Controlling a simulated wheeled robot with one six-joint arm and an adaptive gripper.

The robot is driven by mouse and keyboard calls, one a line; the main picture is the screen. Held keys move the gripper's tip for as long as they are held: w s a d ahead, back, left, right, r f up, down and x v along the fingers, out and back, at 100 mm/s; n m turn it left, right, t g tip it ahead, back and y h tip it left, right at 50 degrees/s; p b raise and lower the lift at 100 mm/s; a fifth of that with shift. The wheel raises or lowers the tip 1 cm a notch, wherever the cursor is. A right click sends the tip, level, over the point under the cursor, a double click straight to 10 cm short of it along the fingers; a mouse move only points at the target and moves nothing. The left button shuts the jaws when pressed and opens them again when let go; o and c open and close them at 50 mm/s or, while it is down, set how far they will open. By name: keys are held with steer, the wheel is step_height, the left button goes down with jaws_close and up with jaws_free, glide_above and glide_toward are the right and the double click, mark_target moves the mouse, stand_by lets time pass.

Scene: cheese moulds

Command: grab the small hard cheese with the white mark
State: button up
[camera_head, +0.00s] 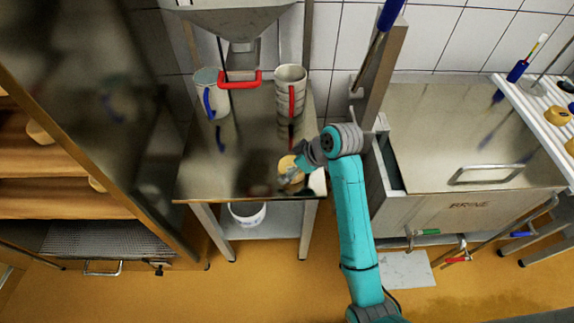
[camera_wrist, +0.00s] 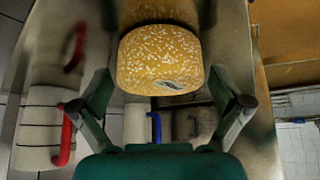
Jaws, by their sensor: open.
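A small yellow-orange cheese (camera_head: 288,164) sits near the front of the steel table, towards its right side. In the wrist view the cheese (camera_wrist: 160,58) is round, covered in pale specks, with a small grey-white patch low on its near side. My gripper (camera_head: 294,173) is at the cheese. In the wrist view my gripper (camera_wrist: 160,82) is open, with one finger on each side of the cheese. I cannot tell whether either finger touches it.
On the steel table (camera_head: 245,170) stand a jug with a blue handle (camera_head: 208,96) and a jug with a red handle (camera_head: 290,92), under a hopper (camera_head: 235,20). The brine tank (camera_head: 470,205) is to the right. Wooden shelves (camera_head: 60,150) stand left.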

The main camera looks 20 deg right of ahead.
steer(key=c, duration=1)
